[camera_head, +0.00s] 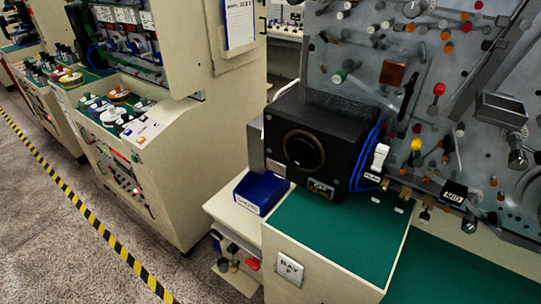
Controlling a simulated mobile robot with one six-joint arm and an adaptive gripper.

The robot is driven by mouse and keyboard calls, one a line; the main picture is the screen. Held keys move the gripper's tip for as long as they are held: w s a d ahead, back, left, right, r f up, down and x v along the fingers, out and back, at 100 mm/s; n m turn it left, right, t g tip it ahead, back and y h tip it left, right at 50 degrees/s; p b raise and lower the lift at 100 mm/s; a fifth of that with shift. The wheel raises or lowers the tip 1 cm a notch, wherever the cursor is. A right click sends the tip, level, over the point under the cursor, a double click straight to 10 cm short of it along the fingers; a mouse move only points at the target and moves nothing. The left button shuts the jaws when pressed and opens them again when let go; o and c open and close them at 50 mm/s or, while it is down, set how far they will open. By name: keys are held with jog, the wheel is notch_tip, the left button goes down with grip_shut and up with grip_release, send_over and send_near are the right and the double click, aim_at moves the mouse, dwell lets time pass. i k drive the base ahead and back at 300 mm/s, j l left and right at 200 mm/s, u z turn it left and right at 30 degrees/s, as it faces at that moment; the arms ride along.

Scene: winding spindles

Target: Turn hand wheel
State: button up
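A black box (343,135) stands on the green-topped bench in the middle of the view. Its front bears a round dark ring with a brownish rim (303,151), the most wheel-like thing in view. I cannot tell for sure whether this ring is the hand wheel or a fixed opening. My gripper is not in view, so its distance from the box and its state do not show.
A blue bin (262,191) sits left of the box. Blue cables (366,150) and a white switch (380,158) are at its right. A panel with pegs and knobs (440,65) rises behind. Cream machines (185,140) stand left. Floor inside the yellow-black tape (93,222) is clear.

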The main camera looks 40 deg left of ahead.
aim_at(302, 153)
jog(key=u, duration=1.6)
